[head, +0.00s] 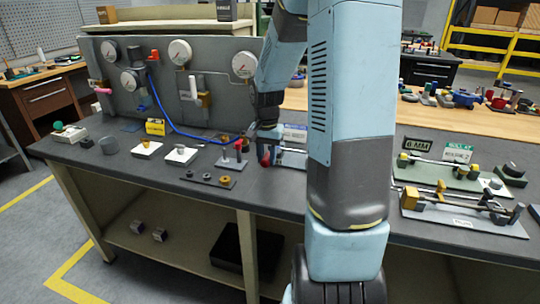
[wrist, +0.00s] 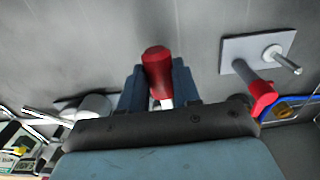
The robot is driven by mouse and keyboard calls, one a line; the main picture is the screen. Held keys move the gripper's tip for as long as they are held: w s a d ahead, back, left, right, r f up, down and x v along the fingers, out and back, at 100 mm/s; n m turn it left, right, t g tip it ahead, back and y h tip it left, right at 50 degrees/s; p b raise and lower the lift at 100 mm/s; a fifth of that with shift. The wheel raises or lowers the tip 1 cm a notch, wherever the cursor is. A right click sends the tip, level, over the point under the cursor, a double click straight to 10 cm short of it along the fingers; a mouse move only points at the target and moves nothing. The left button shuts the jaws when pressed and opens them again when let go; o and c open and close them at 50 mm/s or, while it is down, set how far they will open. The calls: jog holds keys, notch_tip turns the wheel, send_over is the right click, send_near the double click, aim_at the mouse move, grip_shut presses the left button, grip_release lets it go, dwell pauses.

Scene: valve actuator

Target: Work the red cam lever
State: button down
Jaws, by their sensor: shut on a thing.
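The red cam lever's rounded red grip (wrist: 158,62) stands between the two blue-grey fingers of my gripper (wrist: 158,82) in the wrist view. The fingers are shut on it, one on each side. A short pale shaft shows below the grip; the rest is hidden by my gripper body. In the head view my gripper (head: 269,140) is low over the bench, left of my forearm. A red end (head: 266,159) shows just under it. The base of the lever is mostly hidden there.
A small grey plate (wrist: 232,46) with a metal post and a red-ended part (wrist: 263,97) is close on the right in the wrist view. The grey bench (head: 130,172) carries a gauge panel (head: 215,82), a blue hose (head: 175,128) and clamp fixtures (head: 465,212) on the right.

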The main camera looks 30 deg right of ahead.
jog(key=shift+s+d+n, duration=0.1)
jog(key=shift+n, duration=0.2)
jog(key=c, duration=0.8)
grip_release()
notch_tip(320, 180, up, 14)
jog(key=shift+f, duration=0.15)
dwell(0.4)
